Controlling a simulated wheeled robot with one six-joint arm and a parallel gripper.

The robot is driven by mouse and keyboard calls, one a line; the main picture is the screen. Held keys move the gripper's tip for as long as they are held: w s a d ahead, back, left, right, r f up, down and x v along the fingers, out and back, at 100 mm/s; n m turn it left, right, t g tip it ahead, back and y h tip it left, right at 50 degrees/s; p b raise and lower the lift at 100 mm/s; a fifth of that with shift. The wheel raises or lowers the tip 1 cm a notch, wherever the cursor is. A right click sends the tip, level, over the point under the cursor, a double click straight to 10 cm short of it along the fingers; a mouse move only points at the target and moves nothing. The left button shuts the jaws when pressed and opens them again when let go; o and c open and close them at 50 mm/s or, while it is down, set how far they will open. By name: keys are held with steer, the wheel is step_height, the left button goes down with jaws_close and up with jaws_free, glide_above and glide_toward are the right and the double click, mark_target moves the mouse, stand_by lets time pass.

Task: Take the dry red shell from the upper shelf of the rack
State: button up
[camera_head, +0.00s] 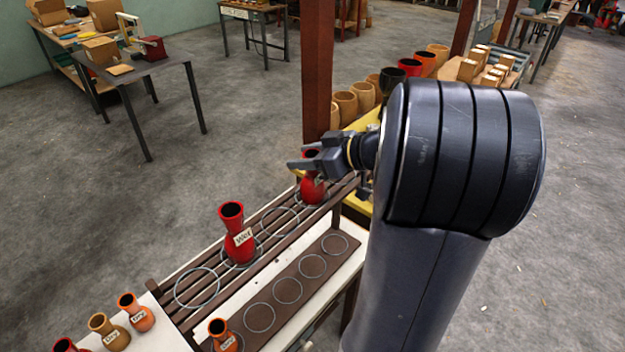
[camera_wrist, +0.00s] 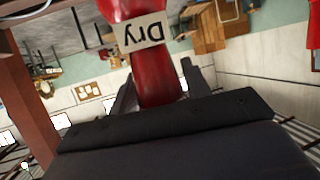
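The red shell labelled "Dry" stands upright in a ring at the far end of the rack's upper shelf. In the head view the shell (camera_head: 313,190) is partly hidden by my gripper (camera_head: 305,164), which is at its neck. In the wrist view the shell (camera_wrist: 158,85) appears upside down, its "Dry" label readable. My gripper (camera_wrist: 160,88) has one finger on each side of the neck, and the fingers look open with a small gap. Another red shell, labelled "Wet" (camera_head: 236,238), stands nearer on the upper shelf (camera_head: 262,229).
The lower shelf (camera_head: 318,247) has empty rings and an orange shell (camera_head: 222,336) at its near end. Small "Dry" shells, one tan (camera_head: 110,332) and one orange (camera_head: 136,312), stand at lower left. A wooden post (camera_head: 317,70) rises just behind my gripper. More drums (camera_head: 362,95) stand beyond.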

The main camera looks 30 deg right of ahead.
steer(key=c, duration=0.9)
steer(key=shift+r, duration=0.1)
